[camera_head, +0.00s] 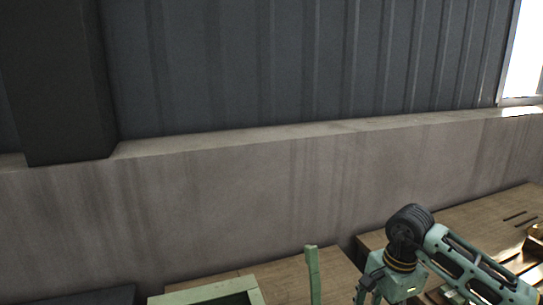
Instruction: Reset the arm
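My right arm, pale green with a dark joint and a brass-coloured ring, comes in at the lower right of the head view. It bends at the dark joint and runs down out of the bottom edge. Its gripper fingers cannot be made out above that edge. My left arm and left gripper do not show. No broom can be seen.
A grey concrete wall (230,205) with dark corrugated panels (300,60) above runs across the view. Wooden boards (460,228) lie at its foot. A green frame (205,293) and a thin green upright bar (314,275) stand at the bottom. A dark column (55,80) is at left.

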